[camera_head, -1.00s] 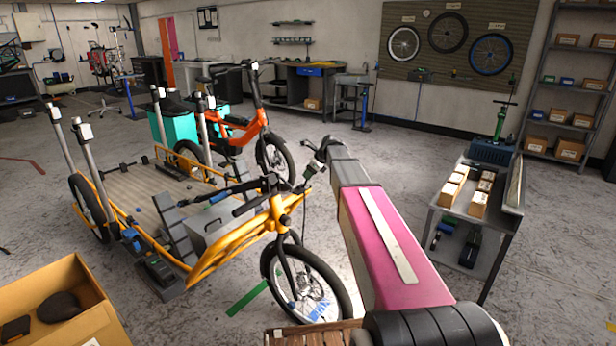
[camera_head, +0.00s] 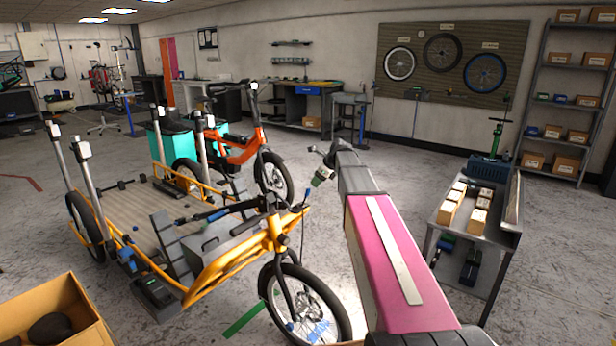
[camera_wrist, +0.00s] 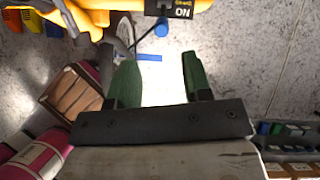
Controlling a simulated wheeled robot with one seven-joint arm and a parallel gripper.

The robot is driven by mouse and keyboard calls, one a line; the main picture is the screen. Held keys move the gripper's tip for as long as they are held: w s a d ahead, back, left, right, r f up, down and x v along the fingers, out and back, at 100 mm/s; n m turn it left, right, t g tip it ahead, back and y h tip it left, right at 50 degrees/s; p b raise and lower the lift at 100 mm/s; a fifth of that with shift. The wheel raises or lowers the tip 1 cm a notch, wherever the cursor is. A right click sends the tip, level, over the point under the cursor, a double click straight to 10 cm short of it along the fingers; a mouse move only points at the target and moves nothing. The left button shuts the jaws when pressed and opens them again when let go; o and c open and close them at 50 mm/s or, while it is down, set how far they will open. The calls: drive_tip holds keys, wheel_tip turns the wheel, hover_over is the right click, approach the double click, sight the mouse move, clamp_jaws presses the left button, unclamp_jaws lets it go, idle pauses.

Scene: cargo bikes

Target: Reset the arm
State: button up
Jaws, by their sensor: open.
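My gripper (camera_wrist: 160,75) shows in the wrist view with two green fingers apart and nothing between them. Pale floor shows through the gap. In the head view my pink and grey arm reaches forward from the bottom right, and my gripper (camera_head: 322,175) is small and partly hidden at its far end. It appears just right of the yellow cargo bike's (camera_head: 235,262) handlebar; I cannot tell the gap in depth. Part of the yellow frame (camera_wrist: 60,12) crosses the top of the wrist view.
A grey cart (camera_head: 475,238) with several small boxes stands at right. An orange bike (camera_head: 232,150) is behind the yellow one. An open cardboard box (camera_head: 80,312) is at lower left. Shelves (camera_head: 548,90) stand at the back right. Floor between arm and back wall is clear.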

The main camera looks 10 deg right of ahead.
drive_tip(key=s+f+n+g+h, duration=0.1)
drive_tip(key=s+f+n, duration=0.7)
drive_tip(key=s, duration=0.3)
drive_tip(key=s+f+n+g+h, duration=0.1)
drive_tip(key=s+f+n+h, duration=0.1)
drive_tip(key=s+f+n, duration=0.5)
drive_tip(key=s+a+f+n+g+h, duration=0.1)
drive_tip(key=s+f+n, duration=0.7)
drive_tip(key=s, duration=0.8)
drive_tip(key=shift+f+n+g+h, duration=0.35)
drive_tip(key=shift+n+g+h, duration=0.15)
drive_tip(key=shift+g+h, duration=0.1)
